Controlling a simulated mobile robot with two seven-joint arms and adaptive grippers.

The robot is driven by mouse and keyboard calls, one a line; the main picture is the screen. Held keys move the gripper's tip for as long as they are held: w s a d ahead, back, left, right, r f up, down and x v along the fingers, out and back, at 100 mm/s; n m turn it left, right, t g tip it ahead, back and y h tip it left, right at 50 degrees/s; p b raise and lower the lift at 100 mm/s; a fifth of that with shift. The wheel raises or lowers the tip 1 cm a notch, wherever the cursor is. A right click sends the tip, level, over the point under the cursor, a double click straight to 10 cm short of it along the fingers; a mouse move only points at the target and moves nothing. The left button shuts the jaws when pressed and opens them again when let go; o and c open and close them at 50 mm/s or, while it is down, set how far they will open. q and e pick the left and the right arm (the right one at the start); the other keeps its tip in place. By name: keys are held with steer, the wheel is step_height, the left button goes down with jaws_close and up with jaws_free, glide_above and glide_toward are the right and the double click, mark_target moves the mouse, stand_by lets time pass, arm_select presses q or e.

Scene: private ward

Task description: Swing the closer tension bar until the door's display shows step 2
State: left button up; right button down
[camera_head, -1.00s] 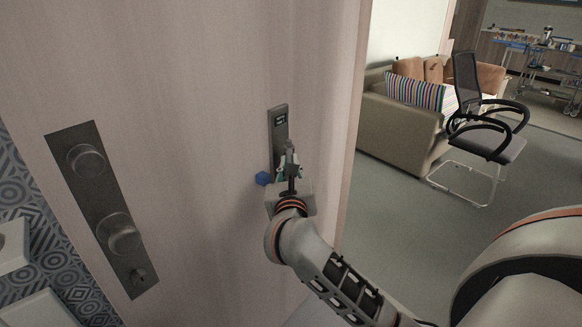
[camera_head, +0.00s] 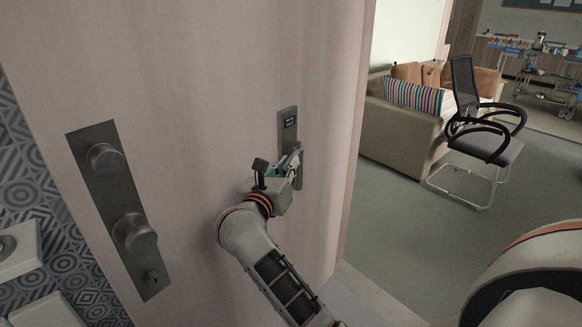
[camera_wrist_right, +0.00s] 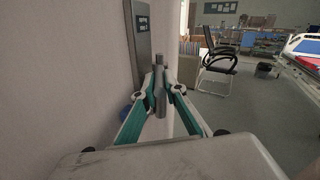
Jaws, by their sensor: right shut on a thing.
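The pale wooden door (camera_head: 220,90) fills the left and middle of the head view. A narrow grey plate (camera_head: 288,135) on it carries a small dark display (camera_head: 289,123). The display's digit is too small to read. My right gripper (camera_head: 296,165) is at the plate's lower part, its arm coming up from below. In the right wrist view, my right gripper (camera_wrist_right: 160,92) is shut on a grey rod-like bar (camera_wrist_right: 160,100), with the plate (camera_wrist_right: 142,45) just behind to the left. In the head view the gripper mostly hides the bar. My left gripper is not seen.
A dark lock plate with two round knobs (camera_head: 135,232) sits on the door to the left. Beyond the door's right edge are a sofa (camera_head: 405,125), a black chair (camera_head: 485,140) and open floor.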

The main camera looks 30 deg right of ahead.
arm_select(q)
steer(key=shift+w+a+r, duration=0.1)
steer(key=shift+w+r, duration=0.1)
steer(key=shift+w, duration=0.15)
arm_select(e)
steer(key=shift+w+a+m+g+h, duration=0.2)
steer(key=shift+w+m+g+h, duration=0.1)
steer(key=shift+m+g, duration=0.15)
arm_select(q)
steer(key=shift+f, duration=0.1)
arm_select(e)
steer(key=shift+r, duration=0.1)
steer(key=c, duration=2.1)
jaws_free()
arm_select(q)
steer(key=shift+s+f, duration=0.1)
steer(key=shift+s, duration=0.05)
arm_select(e)
step_height(320, 180, up, 10)
